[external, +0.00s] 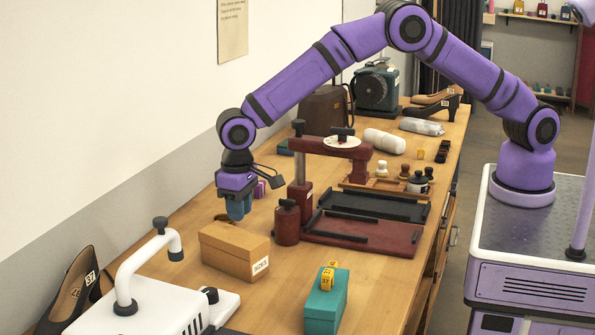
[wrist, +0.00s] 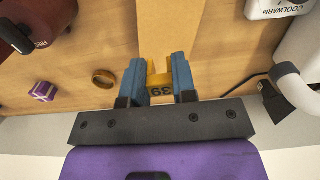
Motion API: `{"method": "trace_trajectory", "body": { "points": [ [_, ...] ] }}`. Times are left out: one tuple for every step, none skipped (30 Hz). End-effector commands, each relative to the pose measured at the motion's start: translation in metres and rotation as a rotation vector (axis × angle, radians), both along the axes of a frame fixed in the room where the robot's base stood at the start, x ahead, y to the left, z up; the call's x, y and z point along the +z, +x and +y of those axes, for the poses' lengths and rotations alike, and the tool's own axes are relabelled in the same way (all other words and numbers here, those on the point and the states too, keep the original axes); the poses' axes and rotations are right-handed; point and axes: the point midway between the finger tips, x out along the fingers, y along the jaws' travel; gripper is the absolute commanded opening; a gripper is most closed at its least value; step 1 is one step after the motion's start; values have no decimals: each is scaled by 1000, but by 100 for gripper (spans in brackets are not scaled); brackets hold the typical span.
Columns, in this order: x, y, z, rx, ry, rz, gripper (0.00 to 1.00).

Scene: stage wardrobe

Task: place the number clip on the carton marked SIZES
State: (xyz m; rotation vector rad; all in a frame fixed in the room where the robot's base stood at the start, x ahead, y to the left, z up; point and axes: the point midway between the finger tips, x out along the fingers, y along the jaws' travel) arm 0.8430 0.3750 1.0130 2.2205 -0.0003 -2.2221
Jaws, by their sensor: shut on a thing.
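My gripper (external: 238,212) hangs over the wooden table, just behind the carton marked SIZES (external: 228,256) in the external view. In the wrist view my gripper (wrist: 159,80) is shut on a yellow number clip (wrist: 159,80) marked 39, held between the blue fingers. The clip cannot be made out in the external view. The carton is a closed brown box with a white label on its end. Its top shows as a plain tan band (wrist: 172,25) ahead of the fingers in the wrist view. No clip is visible on it.
A teal box (external: 326,303) bearing yellow clips stands right of the carton. A white machine with a curved arm (external: 150,262) stands at the left. A dark red press (external: 300,185) and trays (external: 365,235) stand to the right. A brown ring (wrist: 104,77) lies near my fingers.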

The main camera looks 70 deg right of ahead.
Motion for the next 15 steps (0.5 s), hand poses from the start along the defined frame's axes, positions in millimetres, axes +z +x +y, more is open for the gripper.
{"method": "trace_trajectory", "body": {
  "points": [
    [0, 3, 1, 0, 1, -1, 4],
    [0, 4, 2, 0, 0, 0, 4],
    [-1, 6, 2, 0, 0, 0, 4],
    [-1, 6, 3, 0, 0, 0, 4],
    [-1, 7, 3, 0, 0, 0, 4],
    [-1, 9, 4, 0, 1, -1, 4],
    [-2, 11, 5, 0, 1, -1, 4],
    [-2, 13, 5, 0, 0, 0, 4],
    [-9, 12, 5, 0, -1, 2, 4],
    [-14, 11, 5, 0, -1, 2, 4],
    [-19, 11, 5, 0, -2, 3, 4],
    [-25, 11, 5, 0, -2, 3, 4],
    [-29, 11, 5, 0, -1, 2, 4],
    [-32, 11, 5, 0, -1, 1, 4],
    [-35, 12, 5, 0, 0, 0, 4]
  ]
}}
